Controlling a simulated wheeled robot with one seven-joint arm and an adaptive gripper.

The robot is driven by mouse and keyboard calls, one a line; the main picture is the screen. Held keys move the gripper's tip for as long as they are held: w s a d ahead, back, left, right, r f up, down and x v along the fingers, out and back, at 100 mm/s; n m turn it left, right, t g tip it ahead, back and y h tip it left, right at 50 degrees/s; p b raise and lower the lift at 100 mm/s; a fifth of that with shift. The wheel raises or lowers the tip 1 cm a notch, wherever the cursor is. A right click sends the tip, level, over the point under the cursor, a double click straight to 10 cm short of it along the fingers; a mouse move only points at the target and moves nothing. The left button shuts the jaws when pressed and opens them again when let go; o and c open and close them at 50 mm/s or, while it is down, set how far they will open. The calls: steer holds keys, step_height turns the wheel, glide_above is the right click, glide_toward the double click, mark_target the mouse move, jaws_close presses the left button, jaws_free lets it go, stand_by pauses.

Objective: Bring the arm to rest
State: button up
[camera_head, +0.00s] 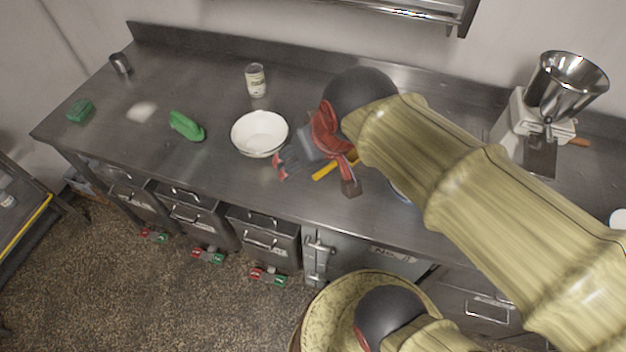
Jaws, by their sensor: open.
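My arm, in a pale yellow ribbed sleeve, reaches in from the lower right over the steel counter (210,83). At its end is my gripper (318,174), red and dark grey, pointing down over the middle of the counter. Its fingers are spread apart, and I see nothing held between them. It is just right of a white bowl (260,134). A yellow bar-like thing (334,169) shows by the fingers, partly hidden; I cannot tell what it is.
A lidded jar (256,80) stands behind the bowl. A green cloth or mitt (186,126), white powder patch (142,111), green block (80,111) and metal cup (120,63) are left. A steel-hopper machine (541,115) stands right. A shelf (410,8) hangs above.

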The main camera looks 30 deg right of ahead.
steer(key=s, duration=0.1)
steer(key=s+a+f, duration=0.1)
steer(key=s, duration=0.2)
steer(key=shift+s+a+f, duration=0.2)
steer(key=shift+s+f, duration=0.05)
